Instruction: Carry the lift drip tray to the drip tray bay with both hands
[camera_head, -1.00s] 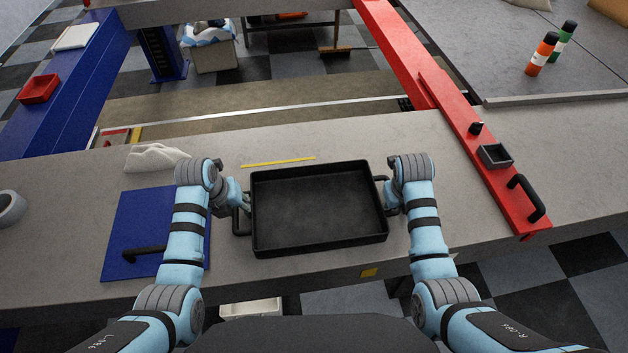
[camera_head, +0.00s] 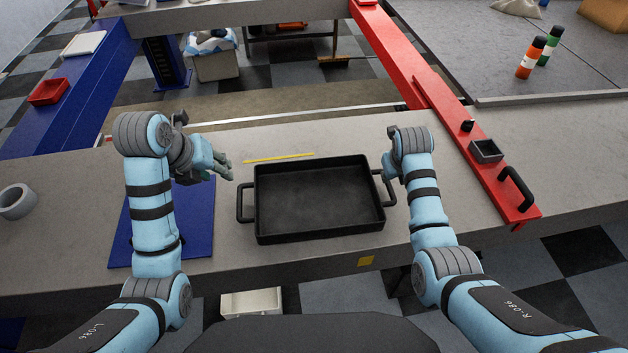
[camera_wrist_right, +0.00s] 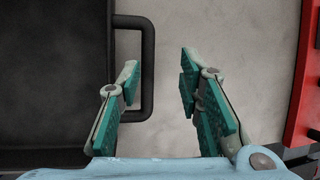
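The black lift drip tray (camera_head: 318,200) lies on the grey bench surface, with a bar handle at each short end. My left gripper (camera_head: 228,168) is empty, its fingers apart, above the bench to the upper left of the tray's left handle (camera_head: 240,204). My right gripper (camera_head: 387,188) is at the right handle. In the right wrist view its fingers (camera_wrist_right: 158,88) are spread, with the handle bar (camera_wrist_right: 149,70) between them. The left finger is over the gap between bar and tray wall. I cannot pick out the drip tray bay.
A yellow strip (camera_head: 279,158) lies behind the tray. A blue panel (camera_head: 196,222) lies to its left, partly under my left arm, and a grey ring (camera_head: 17,201) lies farther left. A red beam (camera_head: 490,178) with a black handle borders the right side.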

